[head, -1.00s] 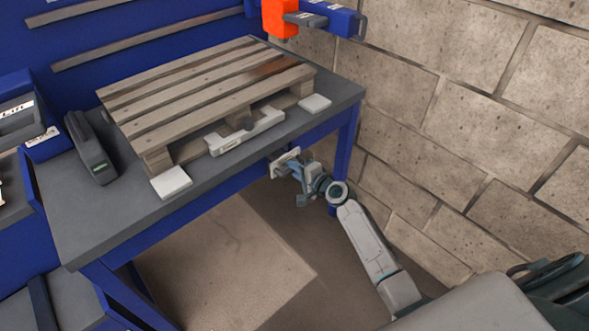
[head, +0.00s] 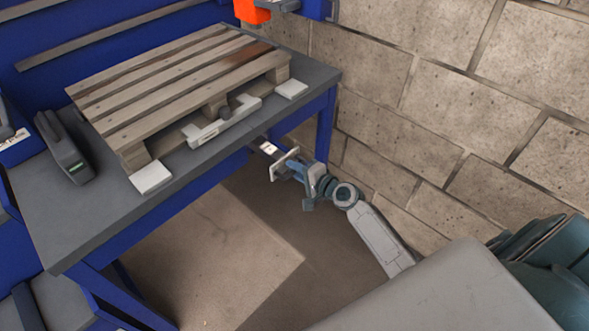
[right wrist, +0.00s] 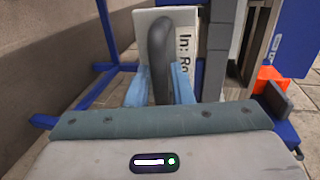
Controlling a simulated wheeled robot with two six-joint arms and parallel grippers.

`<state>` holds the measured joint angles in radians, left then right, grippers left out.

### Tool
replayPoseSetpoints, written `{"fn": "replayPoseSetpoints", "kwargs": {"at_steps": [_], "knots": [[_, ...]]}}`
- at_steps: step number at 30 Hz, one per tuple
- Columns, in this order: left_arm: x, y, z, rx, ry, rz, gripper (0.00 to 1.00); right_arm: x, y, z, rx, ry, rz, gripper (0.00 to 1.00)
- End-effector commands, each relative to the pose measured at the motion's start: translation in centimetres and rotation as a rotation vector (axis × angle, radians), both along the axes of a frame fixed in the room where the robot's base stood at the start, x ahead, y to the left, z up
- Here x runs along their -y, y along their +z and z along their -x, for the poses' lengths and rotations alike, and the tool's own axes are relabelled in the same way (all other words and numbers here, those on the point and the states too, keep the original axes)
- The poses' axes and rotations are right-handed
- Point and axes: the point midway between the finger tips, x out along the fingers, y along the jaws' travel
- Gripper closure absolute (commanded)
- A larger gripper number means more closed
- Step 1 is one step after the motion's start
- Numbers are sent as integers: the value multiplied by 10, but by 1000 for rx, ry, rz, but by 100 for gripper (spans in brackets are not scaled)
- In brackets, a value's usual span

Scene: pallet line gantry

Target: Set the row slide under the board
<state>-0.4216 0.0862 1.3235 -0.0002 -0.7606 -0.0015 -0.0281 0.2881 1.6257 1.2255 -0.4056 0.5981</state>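My right gripper (head: 277,157) is just below the front edge of the bench, near its right leg. In the right wrist view its two light blue fingers (right wrist: 160,84) stand close on both sides of a dark curved handle (right wrist: 160,50) and seem to touch it. A white panel (right wrist: 150,20) with cut-off black text "In: Ro" is behind the handle. A white piece (head: 266,147) shows beyond the gripper in the head view. A pale bar with a dark knob (head: 208,132) lies along the pallet's front. I cannot tell which part is the row slide. My left gripper is not in view.
The wooden pallet (head: 170,82) sits on the grey-topped bench (head: 75,215). White pads (head: 151,177) and (head: 292,88) lie at its front corners. A dark handheld device (head: 62,148) is at left. A block wall (head: 440,110) closes the right side.

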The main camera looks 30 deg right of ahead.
Motion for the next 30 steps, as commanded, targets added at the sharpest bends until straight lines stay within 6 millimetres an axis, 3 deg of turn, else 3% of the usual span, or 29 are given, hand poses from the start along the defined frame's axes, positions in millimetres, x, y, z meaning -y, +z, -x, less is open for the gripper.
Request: {"fn": "replayPoseSetpoints", "kwargs": {"at_steps": [10, 21, 30], "knots": [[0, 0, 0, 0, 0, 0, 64, 3, 1, 9, -1, -1, 2, 80], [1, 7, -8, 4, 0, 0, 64, 26, 14, 72, -2, 2, 4, 80], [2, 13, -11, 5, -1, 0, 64, 36, 22, 98, -1, 0, 0, 80]]}}
